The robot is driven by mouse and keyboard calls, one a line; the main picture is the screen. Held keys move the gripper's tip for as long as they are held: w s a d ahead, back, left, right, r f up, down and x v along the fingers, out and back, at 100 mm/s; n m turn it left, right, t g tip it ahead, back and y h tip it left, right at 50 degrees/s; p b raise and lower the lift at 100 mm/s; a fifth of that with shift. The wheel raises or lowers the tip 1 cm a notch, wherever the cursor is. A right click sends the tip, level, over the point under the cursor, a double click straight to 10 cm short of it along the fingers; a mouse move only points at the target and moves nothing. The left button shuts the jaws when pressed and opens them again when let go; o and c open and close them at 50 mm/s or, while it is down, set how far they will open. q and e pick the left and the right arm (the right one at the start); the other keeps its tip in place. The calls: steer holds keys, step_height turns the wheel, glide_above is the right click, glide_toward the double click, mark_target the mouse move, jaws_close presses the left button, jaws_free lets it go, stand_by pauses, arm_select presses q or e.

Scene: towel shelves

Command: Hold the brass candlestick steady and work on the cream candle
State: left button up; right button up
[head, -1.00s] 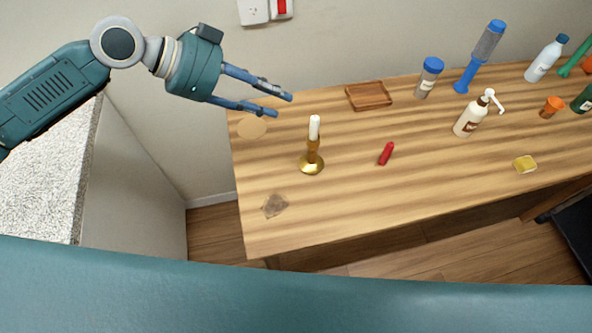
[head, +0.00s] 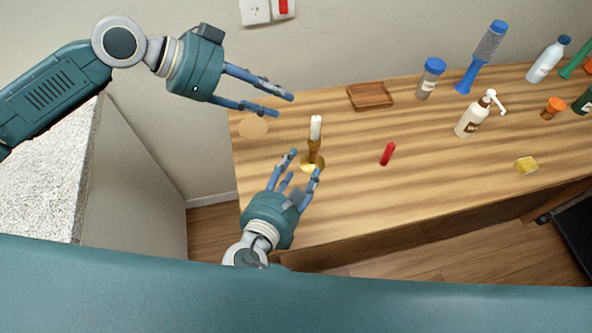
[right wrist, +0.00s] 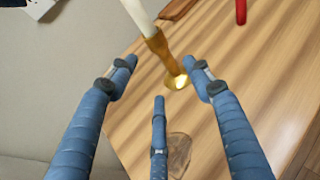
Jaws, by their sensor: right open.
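The brass candlestick (head: 314,147) stands upright on the left part of the wooden table, with the cream candle (head: 316,128) upright in its top. My right gripper (head: 304,162) is open and empty at the near side of the candlestick, its fingers pointing towards it. In the right wrist view the candlestick (right wrist: 160,48) and the lower part of the candle (right wrist: 138,14) show beyond and between the open fingers (right wrist: 165,75); the candle's top is cut off. My left gripper (head: 285,105) is open and empty, to the upper left of the candle.
A red lighter-like object (head: 387,154) lies right of the candlestick. A brown wooden tray (head: 370,96) is behind it. The table front between is clear.

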mark_target(310, 150)
steer(key=x, duration=1)
steer(key=shift+w+d+f, duration=0.1)
steer(key=shift+w+d, duration=0.05)
steer(key=shift+w, duration=0.15)
steer(key=shift+c, duration=0.2)
